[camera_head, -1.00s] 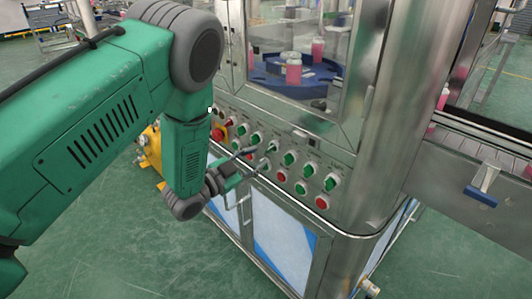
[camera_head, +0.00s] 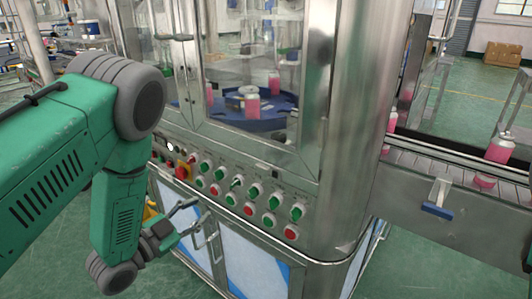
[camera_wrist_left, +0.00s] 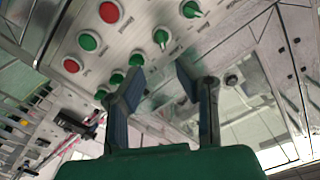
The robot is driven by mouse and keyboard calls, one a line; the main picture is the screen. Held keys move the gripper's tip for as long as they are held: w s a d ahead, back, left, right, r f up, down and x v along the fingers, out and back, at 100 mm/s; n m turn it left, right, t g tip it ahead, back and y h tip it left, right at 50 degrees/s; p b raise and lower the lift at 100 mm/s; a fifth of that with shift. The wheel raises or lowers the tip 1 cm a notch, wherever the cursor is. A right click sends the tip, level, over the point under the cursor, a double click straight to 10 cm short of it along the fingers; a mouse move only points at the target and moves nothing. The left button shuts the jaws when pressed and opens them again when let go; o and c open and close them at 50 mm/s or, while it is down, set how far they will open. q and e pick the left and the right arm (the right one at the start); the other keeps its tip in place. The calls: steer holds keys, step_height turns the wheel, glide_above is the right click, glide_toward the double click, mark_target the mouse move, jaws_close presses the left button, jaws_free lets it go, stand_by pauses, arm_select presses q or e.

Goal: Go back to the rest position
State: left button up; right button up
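My left gripper (camera_head: 196,212) is in front of the lower left part of the machine, just below the control panel (camera_head: 222,194). Its two fingers are spread apart with nothing between them. In the left wrist view, the open fingers (camera_wrist_left: 158,84) show against the panel's green and red buttons and switches, apart from them as far as I can tell. My green left arm comes in from the left, bent at a dark grey joint. My right gripper is in neither view.
The steel machine has glass windows over a blue turntable (camera_head: 231,114) with pink cans. Cabinet doors with a metal handle (camera_head: 210,238) are close to the gripper. A conveyor (camera_head: 458,169) with pink cans extends right. Green floor is open at lower left.

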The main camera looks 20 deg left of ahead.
arm_select(q)
steer(key=s+f+n+g+y, duration=0.55)
steer(key=s+f+g, duration=0.4)
steer(key=f, duration=0.65)
steer(key=s+d+f+n+g, duration=0.1)
steer(key=s+f+n+g, duration=0.1)
steer(key=s, duration=0.8)
steer(key=s+d+f+n+g+y, duration=0.1)
steer(key=s+g, duration=0.3)
steer(key=s, duration=0.6)
steer(key=shift+s+f+n, duration=0.3)
steer(key=shift+f+n, duration=0.45)
steer(key=shift+f, duration=0.1)
steer(key=shift+w+g+y, duration=0.15)
steer(key=shift+g+y, duration=0.1)
